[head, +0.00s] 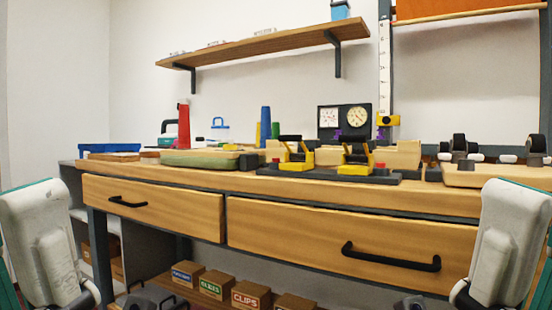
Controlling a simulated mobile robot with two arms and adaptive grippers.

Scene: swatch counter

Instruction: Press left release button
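Two yellow-and-black clamp-like devices stand side by side on a dark base plate (325,175) on the counter (215,176): a left one (296,166) and a right one (354,169). I cannot make out for sure which part is the left release button; it is too small or hidden. Only a bit of my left gripper (146,300) shows at the bottom edge, and a bit of my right gripper (410,303). Both are low, in front of the counter and well apart from the devices. Their fingers are not clear.
A dark gauge box (345,118) stands behind the devices. A red cone (183,124), a green pad (200,158) and a blue tray (110,148) are at left. Black-knobbed fixtures (459,146) are at right. Drawer handles (390,257) stick out in front. A shelf (265,43) hangs above.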

